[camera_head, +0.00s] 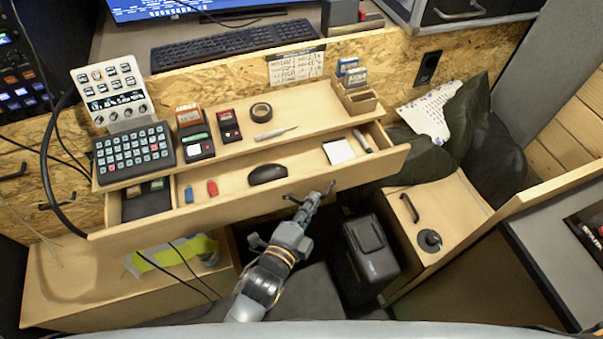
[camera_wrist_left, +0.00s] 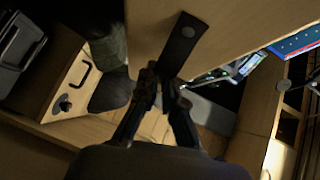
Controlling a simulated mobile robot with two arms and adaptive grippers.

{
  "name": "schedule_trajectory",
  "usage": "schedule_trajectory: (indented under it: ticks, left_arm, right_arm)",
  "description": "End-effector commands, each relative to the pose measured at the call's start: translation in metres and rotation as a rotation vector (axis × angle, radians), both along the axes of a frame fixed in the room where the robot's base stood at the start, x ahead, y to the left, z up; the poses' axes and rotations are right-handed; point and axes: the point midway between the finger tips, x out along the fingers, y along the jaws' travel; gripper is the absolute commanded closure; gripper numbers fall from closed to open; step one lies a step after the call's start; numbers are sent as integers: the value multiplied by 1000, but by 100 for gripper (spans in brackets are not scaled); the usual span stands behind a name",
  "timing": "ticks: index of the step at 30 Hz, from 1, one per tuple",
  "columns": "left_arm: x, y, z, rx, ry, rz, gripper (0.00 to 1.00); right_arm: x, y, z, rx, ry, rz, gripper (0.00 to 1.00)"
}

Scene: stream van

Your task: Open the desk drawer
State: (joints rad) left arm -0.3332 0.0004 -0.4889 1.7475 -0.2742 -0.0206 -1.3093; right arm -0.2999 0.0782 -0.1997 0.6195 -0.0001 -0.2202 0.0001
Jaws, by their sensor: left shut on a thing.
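The desk drawer (camera_head: 220,209) is pulled out from under the wooden desk shelf (camera_head: 295,115), so its inside shows. In it lie a black mouse (camera_head: 267,174), a blue stick (camera_head: 188,194), a red stick (camera_head: 212,188), a white pad (camera_head: 338,151) and a pen (camera_head: 362,141). My left gripper (camera_head: 308,204) is at the middle of the drawer front, shut on the dark drawer handle (camera_wrist_left: 182,45). The left wrist view shows the fingers (camera_wrist_left: 162,85) closed at the handle's end; the exact contact is partly hidden. My right gripper is in neither view.
A button panel (camera_head: 133,153), card readers (camera_head: 193,132) and a tape roll (camera_head: 261,112) stand on the shelf. Below the drawer are a black case (camera_head: 368,252) and a low wooden cabinet (camera_head: 440,215). Cables hang at the left.

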Motion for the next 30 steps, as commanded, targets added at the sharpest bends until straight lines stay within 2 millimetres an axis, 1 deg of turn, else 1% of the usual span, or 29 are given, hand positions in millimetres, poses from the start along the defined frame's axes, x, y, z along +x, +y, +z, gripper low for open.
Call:
schedule_trajectory:
  ticks: [1, 3, 6, 10, 18, 19, 20, 21, 22, 28, 30]
  left_arm:
    - [-14, -4, 0, -2, 10, 1, 100]
    - [-27, -8, -1, -1, 7, 1, 100]
    - [-39, -12, -1, 1, 5, 1, 100]
    - [-45, -14, -1, 4, 3, 0, 100]
    - [-45, -14, -1, 4, 1, 0, 100]
    - [-45, -14, -1, 4, 1, 0, 87]
    - [-45, -14, -1, 4, 1, 0, 81]
    - [-44, -14, -1, 4, 0, 0, 73]
    - [-44, -14, -1, 4, 0, 0, 70]
    - [-44, -14, 0, 2, -1, 1, 70]
    - [-44, -14, 0, 2, -1, 1, 70]
  right_arm:
    - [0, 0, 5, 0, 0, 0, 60]
    - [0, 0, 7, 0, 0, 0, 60]
    - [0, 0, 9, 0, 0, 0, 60]
    - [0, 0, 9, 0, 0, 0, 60]
    - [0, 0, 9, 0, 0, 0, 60]
    - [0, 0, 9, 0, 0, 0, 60]
    - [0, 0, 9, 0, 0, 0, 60]
    - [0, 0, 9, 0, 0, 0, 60]
    - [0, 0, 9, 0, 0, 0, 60]
    - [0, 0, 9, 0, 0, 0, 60]
    - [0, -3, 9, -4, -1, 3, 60]
